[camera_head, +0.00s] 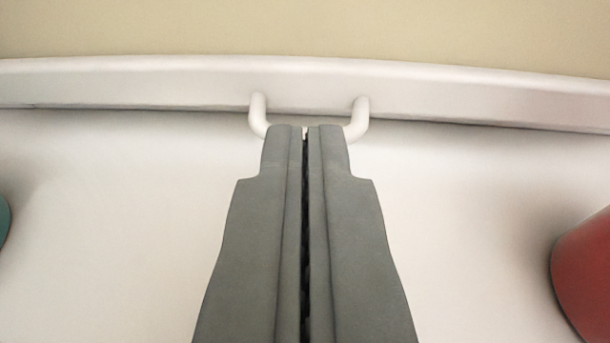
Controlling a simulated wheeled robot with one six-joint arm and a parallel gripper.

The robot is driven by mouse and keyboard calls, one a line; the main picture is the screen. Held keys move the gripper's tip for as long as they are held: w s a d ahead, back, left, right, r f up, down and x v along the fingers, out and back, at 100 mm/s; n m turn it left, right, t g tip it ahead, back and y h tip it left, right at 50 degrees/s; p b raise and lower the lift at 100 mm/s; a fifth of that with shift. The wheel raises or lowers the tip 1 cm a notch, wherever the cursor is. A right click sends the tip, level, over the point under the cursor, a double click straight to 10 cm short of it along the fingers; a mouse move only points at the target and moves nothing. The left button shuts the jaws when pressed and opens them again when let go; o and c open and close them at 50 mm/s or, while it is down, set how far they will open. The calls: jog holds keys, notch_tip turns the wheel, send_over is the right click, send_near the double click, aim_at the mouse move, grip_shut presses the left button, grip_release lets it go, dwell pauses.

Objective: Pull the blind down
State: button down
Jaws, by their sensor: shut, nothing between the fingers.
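The blind's white bottom bar (180,82) runs across the upper part of the view, bowed slightly by the lens. A white U-shaped handle (258,112) is fixed to the bar. Its two ends show on either side of my gripper (305,130), and its middle is hidden behind the fingertips. My gripper is shut, with the two grey fingers side by side and nothing between them. The fingertips overlap the handle in the picture; I cannot tell whether they touch it.
A beige surface (300,28) fills the top, above the bar. A pale, plain surface (120,230) lies below it. A red rounded object (587,275) stands at the right edge, and a sliver of a teal object (4,220) shows at the left edge.

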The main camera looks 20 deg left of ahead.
jog(key=shift+w+r+v, duration=0.35)
jog(key=shift+r+v, duration=0.9)
jog(key=shift+v, duration=4.25)
jog(key=x, duration=1)
jog(key=shift+w+a+f, duration=0.15)
jog(key=shift+w+f, duration=0.4)
jog(key=shift+f, duration=0.4)
jog(key=shift+w+a+f, duration=0.15)
jog(key=shift+w+f, duration=0.25)
jog(key=shift+f, duration=0.35)
jog(key=shift+f, duration=1.4)
jog(key=shift+r, duration=0.15)
